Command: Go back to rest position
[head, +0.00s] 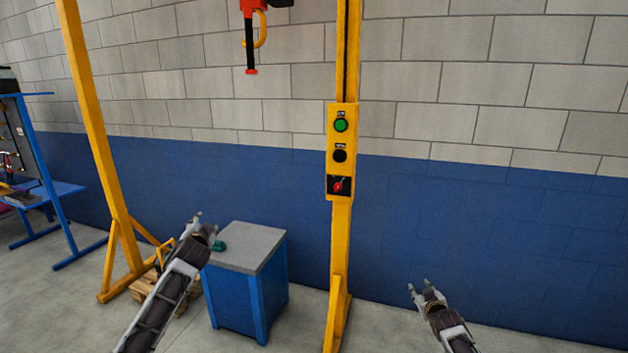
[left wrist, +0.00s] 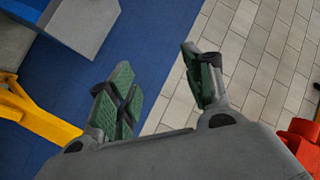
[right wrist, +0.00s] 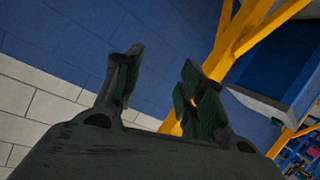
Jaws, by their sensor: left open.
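My left gripper (head: 204,227) is raised in front of the left edge of a blue cabinet with a grey top. In the left wrist view its green-padded fingers (left wrist: 155,78) are spread, with nothing between them. My right gripper (head: 420,288) is low at the right, in front of the blue part of the wall. In the right wrist view its fingers (right wrist: 163,75) stand apart and empty. A yellow control panel (head: 341,150) on the post has a green button (head: 341,125), a black button (head: 340,156) and a red switch (head: 338,187). Neither gripper touches it.
The blue cabinet (head: 235,296) stands left of the yellow post (head: 340,255). A small teal item (head: 218,246) lies on its top, near my left gripper. A red and black hoist tool (head: 251,30) hangs above. Blue shelving (head: 60,200) is far left. Space around my right gripper looks clear.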

